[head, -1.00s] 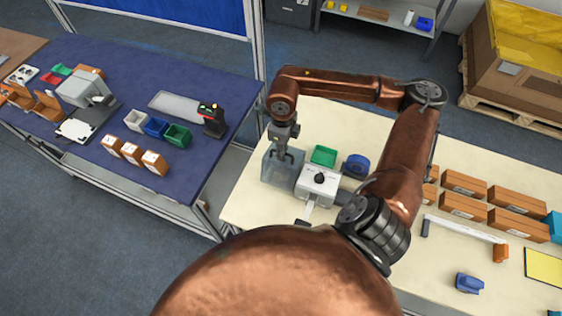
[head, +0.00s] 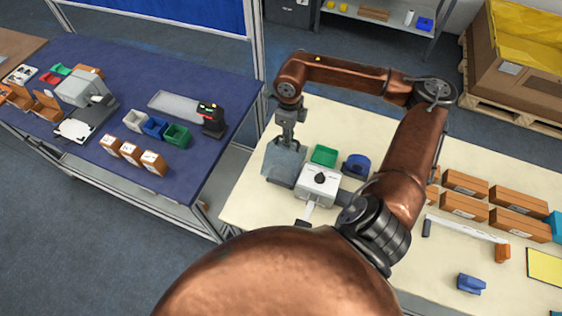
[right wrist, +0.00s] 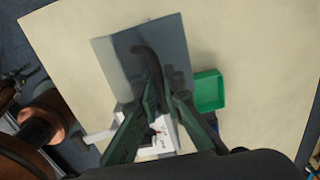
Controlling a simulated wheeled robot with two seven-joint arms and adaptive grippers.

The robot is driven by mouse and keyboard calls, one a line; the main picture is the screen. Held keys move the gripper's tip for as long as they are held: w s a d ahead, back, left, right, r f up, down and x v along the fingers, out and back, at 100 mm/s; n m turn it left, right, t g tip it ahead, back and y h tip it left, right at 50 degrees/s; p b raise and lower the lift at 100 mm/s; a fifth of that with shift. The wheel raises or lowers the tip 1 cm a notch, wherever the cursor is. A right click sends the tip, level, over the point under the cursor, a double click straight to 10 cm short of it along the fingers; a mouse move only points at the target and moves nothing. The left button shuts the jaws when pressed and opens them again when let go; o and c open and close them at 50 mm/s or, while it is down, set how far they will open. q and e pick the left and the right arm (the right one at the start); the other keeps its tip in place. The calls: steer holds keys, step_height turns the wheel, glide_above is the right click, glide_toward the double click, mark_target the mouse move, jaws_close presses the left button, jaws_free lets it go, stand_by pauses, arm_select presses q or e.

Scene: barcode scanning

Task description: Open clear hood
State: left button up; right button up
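The clear hood (head: 281,162) is a grey see-through panel on the pale table, left of the white device with a black knob (head: 318,186). It stands tilted up, its upper edge at my right gripper (head: 287,143). In the right wrist view the hood (right wrist: 112,72) spreads under my right gripper (right wrist: 153,82). The two fingers come together at a dark curved piece that looks like the hood's handle; the exact contact is partly hidden. My left gripper is not in view.
A green bin (head: 323,155) and a blue object (head: 356,165) stand just behind the device. Several brown boxes (head: 489,200) lie to the right. A blue table (head: 205,87) with bins and a scanner stands at the left, across a gap.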

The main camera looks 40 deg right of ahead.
steer(key=shift+w+d+f, duration=0.1)
steer(key=shift+w+d, duration=0.15)
steer(key=shift+d, duration=0.25)
steer(key=shift+w+d+f, duration=0.1)
steer(key=shift+w+d, duration=0.15)
steer(key=shift+d, duration=0.25)
steer(key=shift+w+d+f+b, duration=0.4)
steer(key=shift+d+b, duration=0.1)
steer(key=shift+d, duration=0.3)
steer(key=shift+w+d+f+b, duration=0.35)
steer(key=shift+w+d+b, duration=0.1)
steer(key=shift+d, duration=0.35)
steer(key=shift+w+d+f+b, duration=0.4)
steer(key=shift+d+b, duration=0.1)
steer(key=shift+d, duration=0.3)
steer(key=o, duration=1.1)
steer(key=shift+r, duration=0.1)
steer(key=shift+r+p, duration=2.3)
steer(key=shift+r, duration=1.75)
steer(key=s+a+r, duration=0.1)
steer(key=s+a, duration=0.2)
steer(key=a, duration=0.4)
steer(key=s+a+r, duration=0.1)
steer(key=s+a, duration=0.3)
steer(key=a, duration=0.3)
steer(key=shift+s+a+p, duration=0.15)
steer(key=shift+s+p, duration=0.05)
steer(key=shift+p, duration=0.1)
